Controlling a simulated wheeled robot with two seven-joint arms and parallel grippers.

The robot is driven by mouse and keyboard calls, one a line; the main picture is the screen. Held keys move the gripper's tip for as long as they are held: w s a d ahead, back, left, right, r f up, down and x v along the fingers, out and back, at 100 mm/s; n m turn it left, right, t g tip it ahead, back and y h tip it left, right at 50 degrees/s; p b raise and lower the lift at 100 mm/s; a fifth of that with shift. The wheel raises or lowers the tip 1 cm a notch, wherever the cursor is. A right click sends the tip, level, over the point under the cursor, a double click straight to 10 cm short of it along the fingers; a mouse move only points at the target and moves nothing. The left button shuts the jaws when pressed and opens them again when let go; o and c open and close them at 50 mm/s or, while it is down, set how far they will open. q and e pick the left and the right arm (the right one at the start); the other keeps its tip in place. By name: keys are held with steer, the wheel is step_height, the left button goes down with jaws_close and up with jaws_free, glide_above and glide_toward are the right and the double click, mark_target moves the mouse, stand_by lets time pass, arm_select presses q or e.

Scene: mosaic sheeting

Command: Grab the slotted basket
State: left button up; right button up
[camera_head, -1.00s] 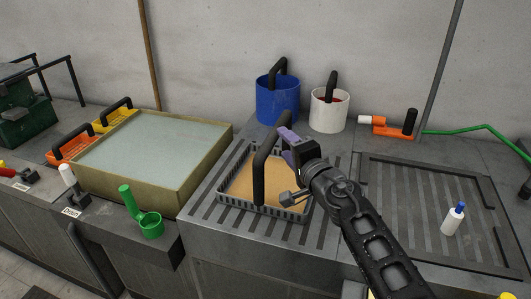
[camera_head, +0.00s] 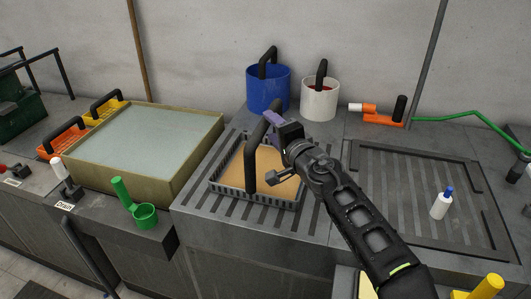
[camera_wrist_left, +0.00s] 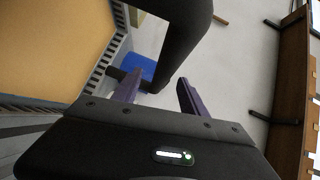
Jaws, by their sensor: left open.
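The slotted basket (camera_head: 257,200) is grey, with an orange-tan floor and a tall black arched handle (camera_head: 251,170). It stands on the slatted grey counter in the head view. My left gripper (camera_head: 270,123) is at the top of the handle, its purple fingers open. In the left wrist view the handle (camera_wrist_left: 182,38) comes down from the top towards the gap between the parted fingers (camera_wrist_left: 158,78). I cannot tell whether the fingers touch it. The basket wall (camera_wrist_left: 107,52) shows at the left there. My right gripper is not in view.
A blue bucket (camera_head: 268,92) and a white bucket (camera_head: 320,102) stand just behind the basket. A wide vat (camera_head: 130,178) of pale liquid and a green ladle (camera_head: 145,216) are to its left. A white bottle (camera_head: 440,206) stands on the drain panel (camera_head: 400,185) at the right.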

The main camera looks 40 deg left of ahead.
arm_select(q)
steer(key=x, duration=0.4)
steer(key=shift+w+a+r+p, duration=0.1)
steer(key=shift+w+a+p, duration=0.2)
steer(key=shift+p, duration=0.1)
steer(key=shift+d, duration=0.1)
steer(key=shift+c, duration=0.4)
jaws_close()
steer(key=shift+r, duration=0.1)
stand_by(0.8)
